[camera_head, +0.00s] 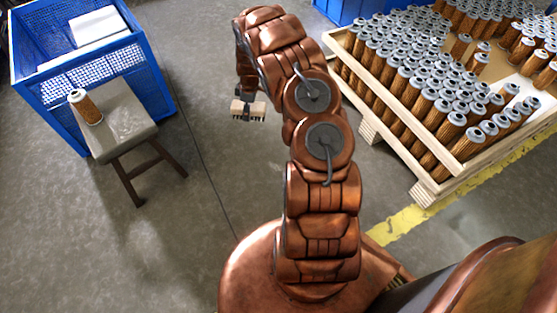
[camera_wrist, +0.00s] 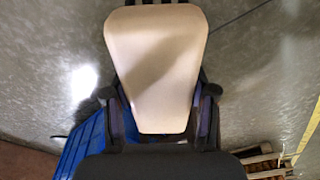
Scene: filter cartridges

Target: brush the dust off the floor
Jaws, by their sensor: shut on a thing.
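My gripper (camera_head: 243,94) points down over the grey floor (camera_head: 215,210), beyond my bent arm in the head view. In the wrist view the brush's smooth cream back (camera_wrist: 155,60) sits between the two dark fingers and hides part of the floor. The bristles face down in the head view; whether they touch the floor I cannot tell. No distinct patch of dust stands out; only faint marks and stains show.
A wooden pallet tray (camera_head: 425,185) full of filter cartridges stands at the right, beside a yellow floor line (camera_head: 405,222). A blue crate (camera_head: 158,85) is at the left. A stool (camera_head: 130,125) in front of it bears one cartridge (camera_head: 88,108). Floor between them is open.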

